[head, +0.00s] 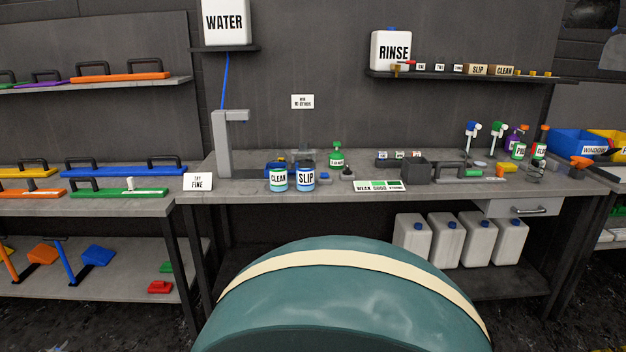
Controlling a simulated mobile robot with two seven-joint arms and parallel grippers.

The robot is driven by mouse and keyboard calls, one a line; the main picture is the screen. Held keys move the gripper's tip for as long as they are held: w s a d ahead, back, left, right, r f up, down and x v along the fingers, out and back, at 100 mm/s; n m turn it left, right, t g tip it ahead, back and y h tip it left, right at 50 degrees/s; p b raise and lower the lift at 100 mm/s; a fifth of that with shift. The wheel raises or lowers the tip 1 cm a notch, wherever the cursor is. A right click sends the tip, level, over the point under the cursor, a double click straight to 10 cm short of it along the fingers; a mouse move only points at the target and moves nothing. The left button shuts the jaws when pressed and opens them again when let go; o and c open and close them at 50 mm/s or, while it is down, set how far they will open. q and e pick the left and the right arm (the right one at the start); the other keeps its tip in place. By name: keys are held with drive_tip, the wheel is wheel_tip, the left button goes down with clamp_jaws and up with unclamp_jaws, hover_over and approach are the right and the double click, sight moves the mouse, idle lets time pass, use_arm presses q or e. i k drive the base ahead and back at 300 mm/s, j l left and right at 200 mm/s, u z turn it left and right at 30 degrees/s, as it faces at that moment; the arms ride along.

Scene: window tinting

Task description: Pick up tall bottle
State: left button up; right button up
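Several bottles stand on the grey workbench (350,188); I cannot tell which one is the tall bottle. Containers labelled CLEAN (278,178) and SLIP (306,177) stand near the front edge, left of centre. Neither of my grippers is in view.
A large rounded teal form with a cream band (345,300) fills the lower middle, before the bench. A grey post (223,145) stands at the bench's left. White jugs (445,240) stand on the lower shelf. A shelf (460,77) hangs above the bench's right.

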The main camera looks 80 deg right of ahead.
sight(276, 159)
drive_tip(key=z, duration=2.5)
